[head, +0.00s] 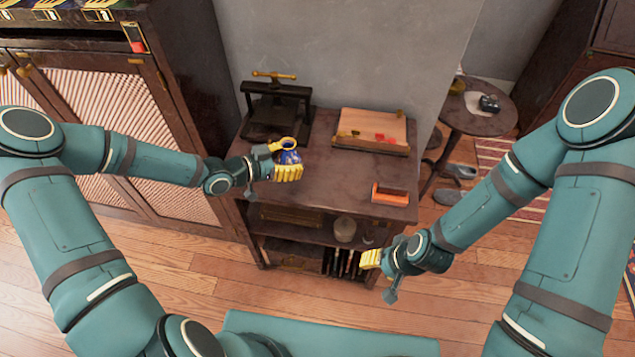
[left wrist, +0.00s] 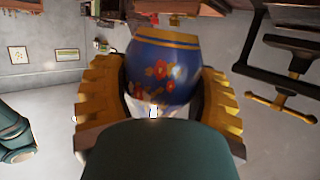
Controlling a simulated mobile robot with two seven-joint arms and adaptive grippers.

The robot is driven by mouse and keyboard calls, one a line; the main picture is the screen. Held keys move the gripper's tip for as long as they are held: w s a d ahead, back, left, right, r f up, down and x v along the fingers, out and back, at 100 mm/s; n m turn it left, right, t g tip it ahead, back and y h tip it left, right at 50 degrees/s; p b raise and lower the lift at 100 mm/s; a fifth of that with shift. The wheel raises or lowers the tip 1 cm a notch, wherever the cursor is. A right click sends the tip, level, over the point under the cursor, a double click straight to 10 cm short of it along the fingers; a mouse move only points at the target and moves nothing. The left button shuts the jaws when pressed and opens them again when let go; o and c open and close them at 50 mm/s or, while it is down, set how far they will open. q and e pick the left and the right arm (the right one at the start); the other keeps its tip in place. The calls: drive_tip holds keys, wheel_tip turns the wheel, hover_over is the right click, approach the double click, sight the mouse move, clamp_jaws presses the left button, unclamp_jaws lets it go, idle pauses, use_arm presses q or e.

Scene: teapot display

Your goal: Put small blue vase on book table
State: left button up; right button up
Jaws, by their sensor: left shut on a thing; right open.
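The small blue vase (head: 288,157) has a gold rim and red flowers. It also fills the middle of the left wrist view (left wrist: 165,72). My left gripper (head: 287,165) is shut on the vase, with a yellow finger on each side of it. In the head view the vase is at the left front part of the dark book table (head: 330,182). I cannot tell whether its base touches the tabletop. My right gripper (head: 371,259) is open and empty, in front of the table's right side and lower than its top.
A black book press (head: 276,112) stands at the table's back left. A wooden board (head: 372,131) lies at the back right, and an orange-red block (head: 390,194) at the front right. The tabletop's middle is clear. A round side table (head: 478,112) stands beyond.

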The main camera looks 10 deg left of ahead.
use_arm(q)
drive_tip(key=shift+w+a+r+n+t+b, duration=0.1)
drive_tip(key=shift+w+a+n+t+b, duration=0.1)
drive_tip(key=shift+w+a, duration=0.3)
drive_tip(key=shift+w+a+r+n+t+b, duration=0.1)
drive_tip(key=shift+w+a+t+b, duration=0.15)
drive_tip(key=shift+w, duration=0.45)
wheel_tip(320, 180, down, 10)
drive_tip(key=shift+w+a+r+b, duration=0.1)
drive_tip(key=shift+w+a+b, duration=0.05)
drive_tip(key=shift+b, duration=0.85)
drive_tip(key=o, duration=1.3)
drive_tip(key=shift+o, duration=0.2)
